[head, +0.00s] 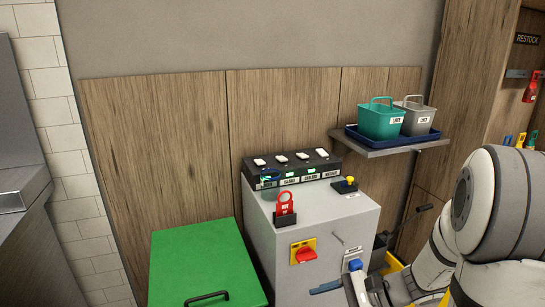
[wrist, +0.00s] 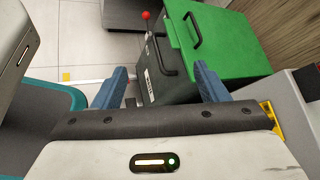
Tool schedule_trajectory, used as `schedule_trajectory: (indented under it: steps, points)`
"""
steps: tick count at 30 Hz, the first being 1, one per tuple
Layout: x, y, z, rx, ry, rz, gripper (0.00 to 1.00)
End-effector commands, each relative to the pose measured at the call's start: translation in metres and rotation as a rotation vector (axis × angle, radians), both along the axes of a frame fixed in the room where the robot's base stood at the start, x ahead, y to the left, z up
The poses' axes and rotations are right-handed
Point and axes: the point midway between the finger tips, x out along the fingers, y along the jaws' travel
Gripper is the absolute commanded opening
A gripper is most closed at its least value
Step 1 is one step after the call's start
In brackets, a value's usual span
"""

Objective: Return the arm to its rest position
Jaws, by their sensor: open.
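My gripper (head: 334,277) is low in front of the grey cabinet (head: 335,222) in the head view, with my white arm coming in from the right. In the wrist view my gripper (wrist: 160,72) has its two blue fingers spread wide apart. Nothing is held between them. Beyond the fingers I see floor and a dark box (wrist: 155,70) with a red-knobbed lever. The arm's upper links fill the lower right of the head view and hide part of what is behind them.
A red-handled yellow switch (head: 303,251) is on the cabinet front, close to the fingers. A red tag (head: 285,203) stands on top, near a black button panel (head: 292,170). A green lid (head: 205,264) is at left. A shelf (head: 390,149) holds two baskets.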

Motion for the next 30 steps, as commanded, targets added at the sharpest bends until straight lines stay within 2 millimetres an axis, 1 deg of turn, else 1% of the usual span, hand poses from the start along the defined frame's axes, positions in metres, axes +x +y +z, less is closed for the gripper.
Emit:
schedule_trajectory:
  steps: [1,3,5,6,8,9,13,15,18,21,23,30]
  points:
    - [-0.014,0.008,0.028,-0.083,-0.039,0.093,0.67]
    - [-0.034,0.013,0.047,-0.202,-0.090,0.221,0.67]
    - [-0.049,0.014,0.063,-0.307,-0.140,0.324,0.67]
    - [-0.058,0.013,0.073,-0.378,-0.177,0.391,0.67]
    - [-0.070,0.010,0.089,-0.485,-0.235,0.488,0.67]
    - [-0.076,0.006,0.101,-0.557,-0.277,0.550,0.67]
    - [-0.090,-0.008,0.139,-0.785,-0.424,0.729,0.67]
    - [-0.093,-0.015,0.159,-0.891,-0.499,0.806,0.67]
    - [-0.095,-0.024,0.181,-1.012,-0.589,0.885,0.67]
    - [-0.095,-0.029,0.195,-1.088,-0.646,0.933,0.67]
    - [-0.095,-0.033,0.199,-1.115,-0.665,0.950,0.67]
    - [-0.094,-0.034,0.199,-1.133,-0.676,0.961,0.67]
